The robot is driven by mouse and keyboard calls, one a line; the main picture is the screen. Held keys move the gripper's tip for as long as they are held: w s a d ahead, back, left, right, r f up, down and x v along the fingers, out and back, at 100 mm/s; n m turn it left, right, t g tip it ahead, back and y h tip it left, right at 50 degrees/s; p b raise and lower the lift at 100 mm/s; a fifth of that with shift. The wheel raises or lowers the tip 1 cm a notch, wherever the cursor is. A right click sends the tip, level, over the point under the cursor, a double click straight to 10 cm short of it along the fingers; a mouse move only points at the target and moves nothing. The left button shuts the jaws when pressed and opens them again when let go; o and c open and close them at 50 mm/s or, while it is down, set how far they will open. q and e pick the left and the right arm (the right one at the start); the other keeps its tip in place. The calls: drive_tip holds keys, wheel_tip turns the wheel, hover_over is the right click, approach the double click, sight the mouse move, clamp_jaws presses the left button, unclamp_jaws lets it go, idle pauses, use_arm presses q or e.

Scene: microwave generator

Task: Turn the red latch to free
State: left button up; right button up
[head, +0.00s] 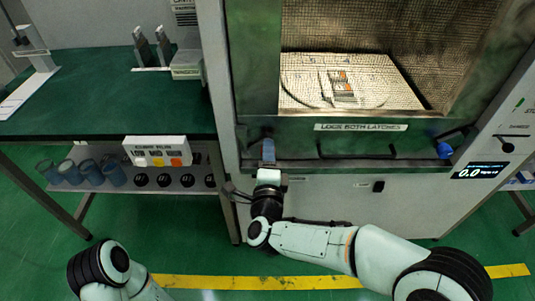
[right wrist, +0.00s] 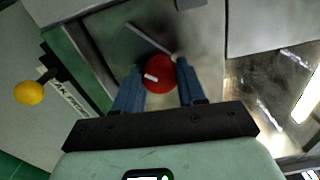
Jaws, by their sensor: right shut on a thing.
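The red latch (right wrist: 160,74) shows as a round red knob with a pale mark, between the two blue fingers of my right gripper (right wrist: 158,88) in the right wrist view. The fingers are shut on it, one on each side. In the head view my right gripper (head: 268,152) is at the lower left of the generator's door, below the window. It hides the red knob there, and I cannot tell the latch's angle. Part of my left arm shows at the bottom left, but its gripper is out of view.
The generator door (head: 470,130) has a mesh window, a bar handle (head: 355,152) and a blue knob (head: 444,150) at right. A yellow knob (right wrist: 29,92) shows in the wrist view. A green-topped bench (head: 90,95) with cups below stands left.

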use_arm(q)
drive_tip(key=shift+w+d+r+t+p, duration=0.2)
drive_tip(key=shift+w+r+t+p, duration=0.15)
drive_tip(key=shift+w+r, duration=0.5)
use_arm(e)
drive_tip(key=n, duration=0.2)
drive_tip(key=shift+n, duration=0.4)
use_arm(q)
drive_tip(key=shift+s, duration=0.15)
use_arm(e)
drive_tip(key=o, duration=1.1)
use_arm(q)
drive_tip(key=shift+s+d+r+p, duration=0.4)
drive_tip(key=shift+s+r+p, duration=0.1)
drive_tip(key=shift+s, duration=0.3)
use_arm(e)
drive_tip(key=s, duration=1.3)
drive_tip(key=shift+s, duration=0.25)
